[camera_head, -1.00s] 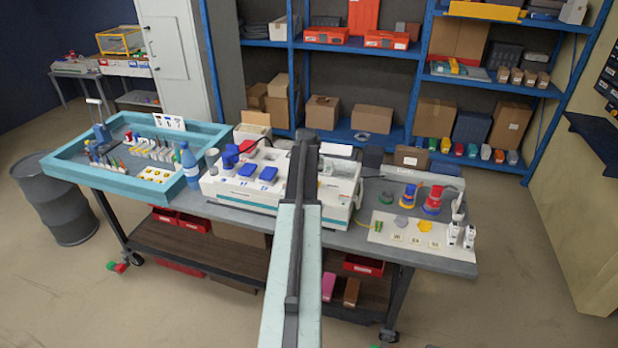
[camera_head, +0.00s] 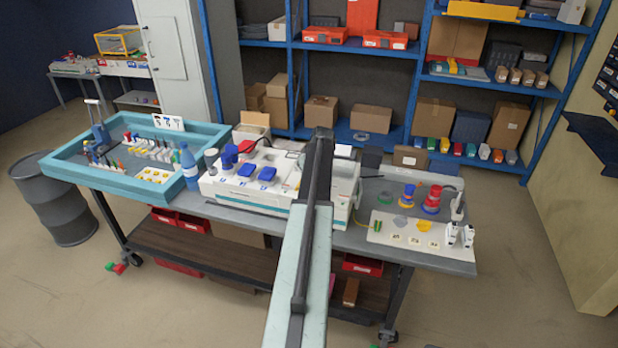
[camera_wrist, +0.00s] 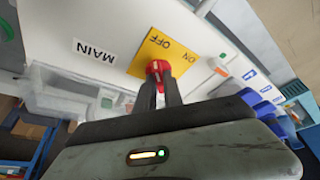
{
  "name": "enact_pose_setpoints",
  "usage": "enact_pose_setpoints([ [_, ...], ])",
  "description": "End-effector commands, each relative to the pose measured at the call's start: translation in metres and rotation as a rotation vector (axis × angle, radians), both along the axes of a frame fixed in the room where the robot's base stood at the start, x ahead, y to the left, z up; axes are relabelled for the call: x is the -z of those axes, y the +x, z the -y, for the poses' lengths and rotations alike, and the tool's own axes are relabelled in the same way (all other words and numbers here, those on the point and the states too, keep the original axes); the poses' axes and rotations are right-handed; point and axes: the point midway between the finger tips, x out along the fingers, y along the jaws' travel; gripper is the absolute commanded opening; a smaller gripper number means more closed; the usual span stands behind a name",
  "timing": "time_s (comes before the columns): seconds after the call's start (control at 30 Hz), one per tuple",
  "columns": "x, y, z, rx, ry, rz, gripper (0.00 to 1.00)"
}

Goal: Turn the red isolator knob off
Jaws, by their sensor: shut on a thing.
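In the wrist view, the red isolator knob (camera_wrist: 158,68) stands on a yellow plate (camera_wrist: 150,52) lettered ON and OFF. The plate is on a white panel with a MAIN label (camera_wrist: 94,51). My gripper (camera_wrist: 159,84) has its two dark fingers closed on the knob, hiding part of it. The knob's exact angle against the lettering is hard to read. In the head view, the white socket box (camera_head: 240,200) stands mid-bench. My arm crosses in front of it, and the knob and fingers are hidden there.
Blue plugs (camera_head: 266,173) stand on the box left of my arm. A teal-rimmed tray (camera_head: 120,190) and blue bottle (camera_head: 190,165) are further left. Red and blue connectors (camera_head: 431,201) and a white board (camera_head: 400,232) lie right.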

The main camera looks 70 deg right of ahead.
Motion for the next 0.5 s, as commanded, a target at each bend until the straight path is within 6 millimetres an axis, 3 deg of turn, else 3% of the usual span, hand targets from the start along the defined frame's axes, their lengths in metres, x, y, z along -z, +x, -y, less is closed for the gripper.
enact_pose_setpoints([
  [0.43,0.0003,-0.0001,-0.0006,-0.011,0.001,-0.002,0.0],
  [0.47,0.0003,0.0,-0.0007,-0.011,0.001,-0.002,0.17],
  [0.5,0.0003,0.0,-0.0007,-0.01,0.002,-0.001,0.28],
])
